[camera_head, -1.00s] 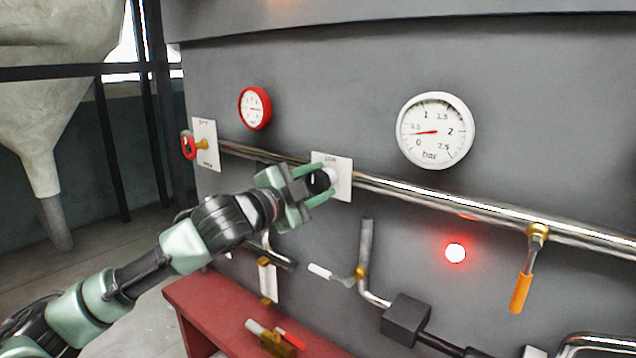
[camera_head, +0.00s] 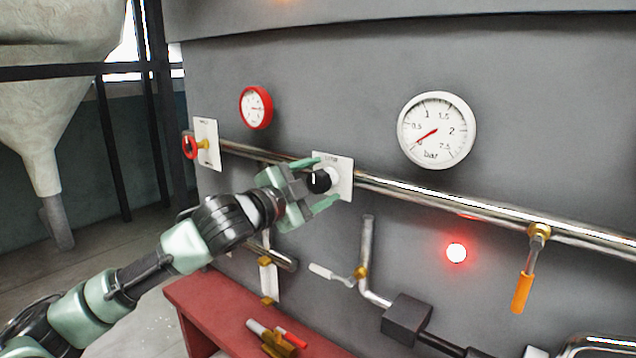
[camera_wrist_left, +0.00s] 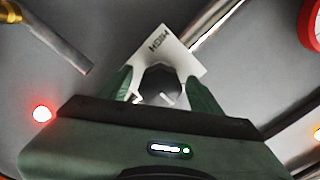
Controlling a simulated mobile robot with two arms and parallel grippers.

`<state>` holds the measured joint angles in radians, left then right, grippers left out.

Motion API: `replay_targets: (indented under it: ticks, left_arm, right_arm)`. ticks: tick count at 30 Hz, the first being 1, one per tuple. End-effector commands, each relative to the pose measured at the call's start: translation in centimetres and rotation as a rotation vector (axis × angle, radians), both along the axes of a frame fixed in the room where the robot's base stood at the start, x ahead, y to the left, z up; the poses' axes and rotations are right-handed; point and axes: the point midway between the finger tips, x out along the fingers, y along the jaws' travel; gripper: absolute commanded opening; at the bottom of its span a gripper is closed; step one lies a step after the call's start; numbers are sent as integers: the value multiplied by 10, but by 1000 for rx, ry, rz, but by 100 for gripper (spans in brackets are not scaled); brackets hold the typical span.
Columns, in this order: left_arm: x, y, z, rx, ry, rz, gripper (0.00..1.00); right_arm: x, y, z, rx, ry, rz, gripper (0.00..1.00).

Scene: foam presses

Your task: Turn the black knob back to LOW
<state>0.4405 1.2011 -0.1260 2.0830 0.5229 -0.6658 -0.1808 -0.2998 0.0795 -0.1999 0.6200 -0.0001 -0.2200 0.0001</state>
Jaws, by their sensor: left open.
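The black knob (camera_head: 319,181) sits in front of a white plate (camera_head: 345,178) on the grey panel. My left gripper (camera_head: 328,181) is open, with one finger above the knob and one below it, apart from it in the head view. In the left wrist view the knob (camera_wrist_left: 160,82) shows between the two green fingertips, with a light pointer mark on its lower part. The plate (camera_wrist_left: 158,42) there carries the word HIGH; the LOW word cannot be made out. My right gripper does not show.
A large white gauge (camera_head: 437,130) reads near 0 bar. A red-rimmed gauge (camera_head: 256,108), a red valve handle (camera_head: 190,146), an orange-handled valve (camera_head: 522,292), a lit red lamp (camera_head: 456,253) and a steel pipe (camera_head: 440,204) are nearby. A red bench (camera_head: 215,305) stands below.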

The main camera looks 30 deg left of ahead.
Motion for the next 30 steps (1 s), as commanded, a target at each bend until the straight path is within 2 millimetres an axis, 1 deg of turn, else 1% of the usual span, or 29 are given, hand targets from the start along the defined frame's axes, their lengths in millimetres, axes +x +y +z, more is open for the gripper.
replay_targets:
  ticks: [5, 10, 14, 20, 24, 30]
  left_arm:
    - [-7, 2, -3, 3, 0, 2, 65]
    - [-27, 2, -7, 8, 3, 0, 65]
    - [-38, 6, -7, 0, 3, 4, 65]
    - [-54, 4, -7, 3, 4, -1, 65]
    - [-65, 5, -3, -5, 0, -1, 65]
    - [-75, 6, -2, -2, 0, 0, 65]
  right_arm:
    - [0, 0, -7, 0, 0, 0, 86]
    - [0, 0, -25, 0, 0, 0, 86]
    - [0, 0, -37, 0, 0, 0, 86]
    - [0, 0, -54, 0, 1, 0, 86]
    - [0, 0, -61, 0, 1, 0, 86]
    - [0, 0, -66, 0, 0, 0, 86]
